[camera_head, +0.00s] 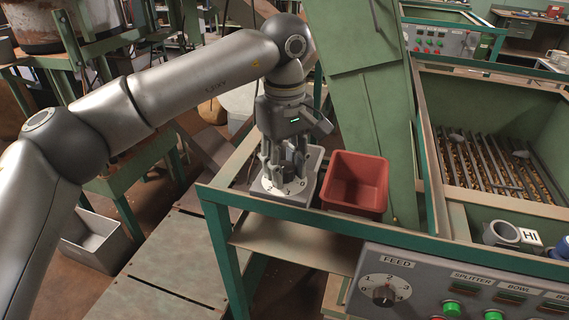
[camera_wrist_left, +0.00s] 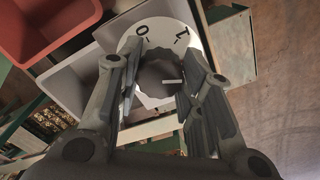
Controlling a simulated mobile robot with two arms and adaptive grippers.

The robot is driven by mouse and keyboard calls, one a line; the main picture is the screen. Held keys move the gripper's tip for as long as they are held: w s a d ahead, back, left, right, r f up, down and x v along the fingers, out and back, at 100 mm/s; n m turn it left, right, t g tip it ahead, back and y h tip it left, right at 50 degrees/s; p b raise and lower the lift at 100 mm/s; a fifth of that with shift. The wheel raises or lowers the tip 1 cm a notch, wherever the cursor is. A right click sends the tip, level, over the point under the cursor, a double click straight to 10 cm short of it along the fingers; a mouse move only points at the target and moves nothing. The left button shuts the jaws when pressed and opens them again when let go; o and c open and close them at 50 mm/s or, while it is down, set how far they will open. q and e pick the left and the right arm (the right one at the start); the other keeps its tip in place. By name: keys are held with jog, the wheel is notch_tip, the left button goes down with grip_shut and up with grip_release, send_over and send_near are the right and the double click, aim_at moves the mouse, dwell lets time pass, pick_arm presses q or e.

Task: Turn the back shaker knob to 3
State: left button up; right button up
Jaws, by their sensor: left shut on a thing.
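The knob (camera_wrist_left: 158,82) is dark with scalloped edges and a white pointer line, seen in the left wrist view. It sits on a white round dial (camera_wrist_left: 130,43) where 0 and 1 show; other marks are hidden by the fingers. The pointer line aims toward the right finger, past the 1, and the number there is hidden. In the head view the dial (camera_head: 271,189) is on a grey box on a green stand. My left gripper (camera_head: 284,172) points down over it, shut on the knob; it also fills the left wrist view (camera_wrist_left: 160,100). My right gripper is out of view.
A red bin (camera_head: 355,183) stands right beside the grey box. A control panel in front has a FEED knob (camera_head: 383,294) and green buttons (camera_head: 451,308). A green hopper with a slatted grate (camera_head: 478,165) is at the right. A green chute (camera_head: 365,130) rises behind the bin.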

aim_at(284, 166)
pick_arm(q)
jog(key=m, duration=0.3)
jog(key=shift+r+m, duration=0.1)
jog(key=shift+m, duration=0.2)
jog(key=m, duration=0.3)
jog(key=shift+m+p, duration=0.3)
jog(key=m, duration=0.6)
jog(key=o, duration=1)
jog(key=shift+o, duration=0.2)
notch_tip(284, 166, up, 12)
